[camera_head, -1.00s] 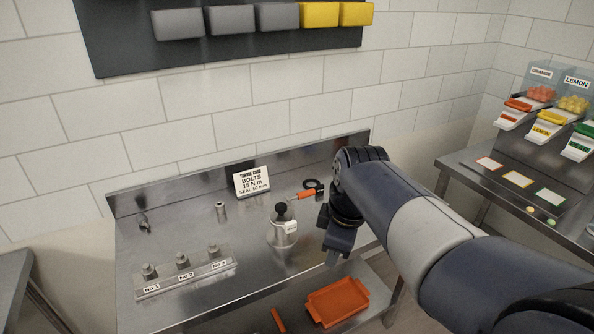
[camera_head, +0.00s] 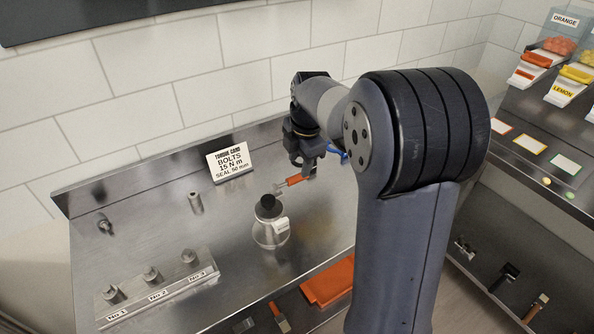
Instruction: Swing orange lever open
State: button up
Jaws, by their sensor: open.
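The orange lever (camera_head: 537,59) is at the top right, on the dispenser labelled ORANGE (camera_head: 563,22), above its white chute. My gripper (camera_head: 306,170) is far left of the lever, over the steel bench, pointing down beside an orange-handled tool (camera_head: 293,180). Its jaws are open; they are small here, and whether they touch the tool cannot be told. My arm fills the middle right, between the gripper and the dispensers.
A yellow lever (camera_head: 577,74) on the lemon dispenser is close to the orange one. Framed cards (camera_head: 530,144) lie before the dispensers. A flask (camera_head: 270,232), a torque card (camera_head: 230,161) and a bolt block (camera_head: 160,290) stand on the bench. Tools hang or lie at lower right.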

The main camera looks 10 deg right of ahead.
aim_at(297, 176)
jog(key=shift+w+a+f, duration=0.1)
jog(key=shift+w+f, duration=0.05)
jog(key=shift+f, duration=0.75)
jog(key=shift+w+a+f, duration=0.1)
jog(key=shift+w+f, duration=0.1)
jog(key=shift+f, duration=0.65)
jog(key=shift+w+f, duration=0.15)
jog(key=shift+f, duration=0.75)
jog(key=shift+c, duration=0.5)
grip_shut()
